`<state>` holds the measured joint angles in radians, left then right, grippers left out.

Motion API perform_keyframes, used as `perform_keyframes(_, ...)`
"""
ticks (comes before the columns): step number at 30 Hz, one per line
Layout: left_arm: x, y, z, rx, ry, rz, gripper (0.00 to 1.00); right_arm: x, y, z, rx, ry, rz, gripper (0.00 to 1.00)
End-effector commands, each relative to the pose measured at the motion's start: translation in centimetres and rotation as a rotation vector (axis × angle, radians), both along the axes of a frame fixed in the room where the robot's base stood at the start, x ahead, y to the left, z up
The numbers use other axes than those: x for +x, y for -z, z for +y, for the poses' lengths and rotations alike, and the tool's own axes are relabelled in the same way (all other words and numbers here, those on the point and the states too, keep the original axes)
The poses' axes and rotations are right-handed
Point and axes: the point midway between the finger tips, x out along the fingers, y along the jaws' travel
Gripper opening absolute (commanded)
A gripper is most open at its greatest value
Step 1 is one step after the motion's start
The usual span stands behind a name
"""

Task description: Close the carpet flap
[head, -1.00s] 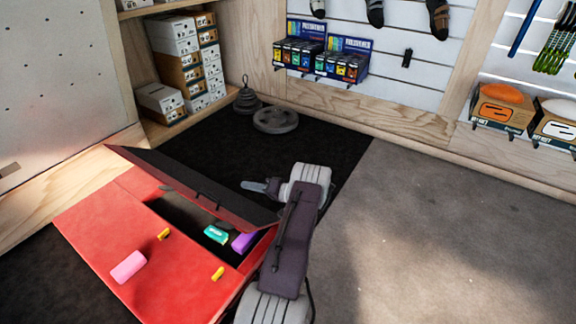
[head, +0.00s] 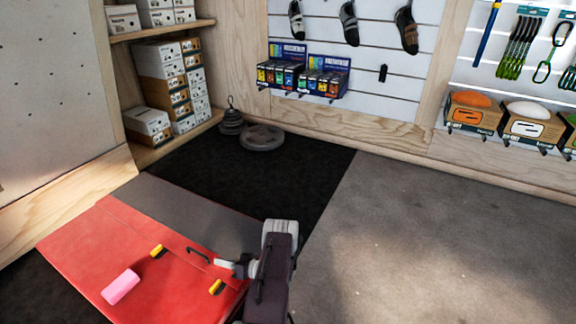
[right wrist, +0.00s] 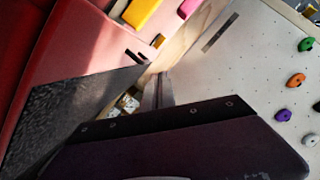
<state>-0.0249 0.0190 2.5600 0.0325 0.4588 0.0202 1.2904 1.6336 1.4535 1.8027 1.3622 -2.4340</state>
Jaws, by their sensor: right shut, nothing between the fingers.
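The carpet flap (head: 180,208) shows as a grey strip along the far side of the red mat (head: 85,245) in the head view. It lies about flat, and no dark opening shows beside it. A short black handle (head: 198,255) is on the red surface. My right gripper (head: 226,264) is shut and empty, low over the right part of the red mat beside the handle. I cannot tell whether it touches the surface. The right wrist view shows a dark grey textured panel (right wrist: 70,110) next to red material. My left gripper is not in view.
A pink block (head: 121,287) and two yellow pieces (head: 157,251) (head: 216,287) sit on the red mat. Round weights (head: 262,138) stand on the black floor mat behind. Shelves of boxes (head: 150,124) are at the back left. The grey floor (head: 420,240) at right is clear.

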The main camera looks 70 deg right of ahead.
Motion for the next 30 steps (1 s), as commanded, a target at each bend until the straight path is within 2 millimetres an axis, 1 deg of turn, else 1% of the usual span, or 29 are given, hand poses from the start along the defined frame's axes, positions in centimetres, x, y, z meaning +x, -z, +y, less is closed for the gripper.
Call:
perform_keyframes(1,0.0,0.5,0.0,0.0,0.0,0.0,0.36,0.0,1.0,0.2,-0.024,0.0,0.004,0.0)
perform_keyframes(4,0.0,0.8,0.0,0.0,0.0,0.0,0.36,0.1,2.1,0.5,-0.063,-0.002,0.008,0.0)
perform_keyframes(9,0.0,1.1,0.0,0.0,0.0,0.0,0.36,0.1,3.3,0.6,-0.107,-0.001,0.013,0.0)
perform_keyframes(12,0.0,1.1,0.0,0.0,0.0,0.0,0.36,0.1,3.6,0.7,-0.122,-0.001,0.014,0.0)
perform_keyframes(26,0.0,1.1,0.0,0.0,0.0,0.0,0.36,0.1,3.7,0.7,-0.128,-0.001,0.015,0.0)
perform_keyframes(28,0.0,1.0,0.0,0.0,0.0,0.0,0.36,0.2,3.4,0.5,-0.129,-0.002,0.014,0.0)
perform_keyframes(30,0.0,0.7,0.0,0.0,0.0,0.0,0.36,0.4,2.6,-0.2,-0.13,-0.003,0.014,0.0)
